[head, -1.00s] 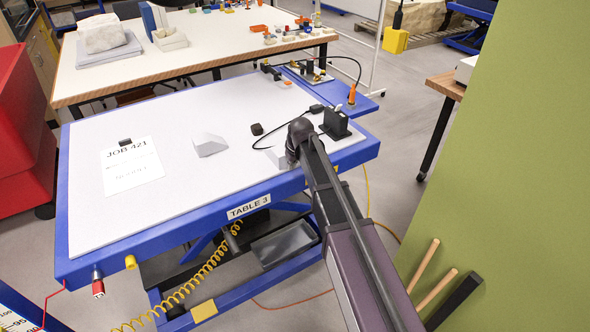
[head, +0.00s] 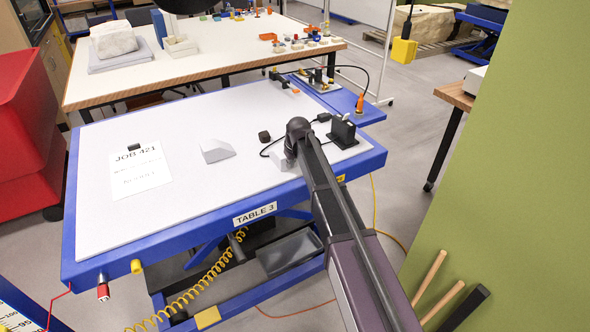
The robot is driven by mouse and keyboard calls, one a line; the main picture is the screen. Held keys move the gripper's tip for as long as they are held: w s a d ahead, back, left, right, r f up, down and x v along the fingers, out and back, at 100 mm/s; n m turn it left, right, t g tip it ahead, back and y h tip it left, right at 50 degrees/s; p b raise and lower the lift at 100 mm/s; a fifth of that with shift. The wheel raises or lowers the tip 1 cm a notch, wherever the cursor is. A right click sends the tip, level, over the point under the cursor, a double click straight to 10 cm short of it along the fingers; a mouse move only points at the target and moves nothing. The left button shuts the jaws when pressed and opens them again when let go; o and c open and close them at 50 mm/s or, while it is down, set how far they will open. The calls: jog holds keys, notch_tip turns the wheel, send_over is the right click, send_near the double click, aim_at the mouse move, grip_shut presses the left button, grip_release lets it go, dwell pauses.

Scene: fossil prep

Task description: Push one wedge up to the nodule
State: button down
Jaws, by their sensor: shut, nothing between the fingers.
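A pale grey wedge (head: 216,151) lies on the white top of Table 3, near its middle. A second pale grey piece (head: 280,162), probably another wedge, is partly hidden by my arm. A small dark brown lump (head: 264,136), which may be the nodule, sits to the right of and beyond the first wedge, apart from it. My gripper (head: 290,158) points down at the right part of the table, beside the second pale piece. It is shut and empty, with its fingertips mostly hidden by my arm. I cannot tell whether it touches that piece.
A job sheet (head: 140,171) with a dark block (head: 134,147) lies on the left. A black device (head: 342,133) with a cable stands at the right. Table 3 has a blue rim (head: 110,268). Its left and middle surface is mostly clear. A green panel (head: 510,180) rises at right.

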aim_at(283, 155)
jog(key=w+a, duration=0.1)
jog(key=w, duration=0.1)
jog(key=w+a, duration=0.3)
jog(key=shift+w, duration=0.35)
jog(key=shift+s+d, duration=0.1)
jog(key=shift+d, duration=0.05)
jog(key=shift+s+d, duration=0.25)
jog(key=shift+s, duration=0.15)
jog(key=s+d, duration=0.1)
jog(key=s, duration=0.1)
jog(key=shift+s+d, duration=0.35)
jog(key=shift+s, duration=0.05)
jog(key=shift+r+p, duration=0.6)
jog(key=shift+r, duration=0.05)
jog(key=shift+d+r+p, duration=0.1)
jog(key=shift+r+p, duration=0.45)
jog(key=shift+p, duration=0.15)
jog(key=p+v, duration=0.7)
jog(key=shift+s+r, duration=0.15)
jog(key=shift+r, duration=0.1)
